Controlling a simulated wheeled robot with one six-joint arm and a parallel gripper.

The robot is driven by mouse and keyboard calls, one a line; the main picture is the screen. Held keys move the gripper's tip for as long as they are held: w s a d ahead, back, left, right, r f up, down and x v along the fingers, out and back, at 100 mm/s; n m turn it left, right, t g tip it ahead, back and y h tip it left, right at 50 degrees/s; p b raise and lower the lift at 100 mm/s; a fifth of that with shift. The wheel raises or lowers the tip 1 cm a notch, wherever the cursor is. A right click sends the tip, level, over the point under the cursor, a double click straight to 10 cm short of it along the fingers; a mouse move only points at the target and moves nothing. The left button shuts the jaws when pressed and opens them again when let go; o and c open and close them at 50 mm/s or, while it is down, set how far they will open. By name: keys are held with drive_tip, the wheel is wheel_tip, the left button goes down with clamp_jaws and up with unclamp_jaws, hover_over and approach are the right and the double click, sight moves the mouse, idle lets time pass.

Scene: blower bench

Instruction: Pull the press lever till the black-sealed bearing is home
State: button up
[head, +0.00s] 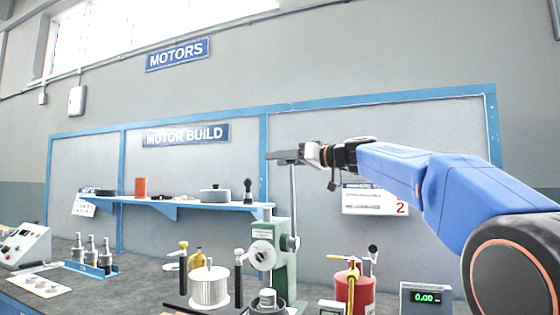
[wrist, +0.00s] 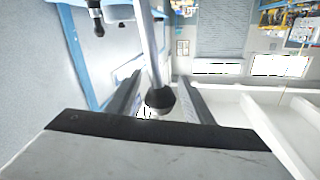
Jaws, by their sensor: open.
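The green press (head: 284,262) stands at the front middle of the bench in the head view, with a round pale hub on its side. Its lever (head: 293,200) is a thin grey rod rising nearly upright from the press to my gripper (head: 283,157). In the wrist view the lever's black knob (wrist: 160,99) sits between the two fingers of my open gripper, with a gap visible on each side.
A white ribbed cylinder (head: 209,288) stands between black posts left of the press. A red canister (head: 354,291) and a scale reading 0.00 (head: 425,298) are to the right. A blue shelf (head: 180,205) hangs on the wall behind. Air around the lever top looks clear.

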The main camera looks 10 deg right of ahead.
drive_tip(key=shift+w+a, duration=0.1)
clamp_jaws()
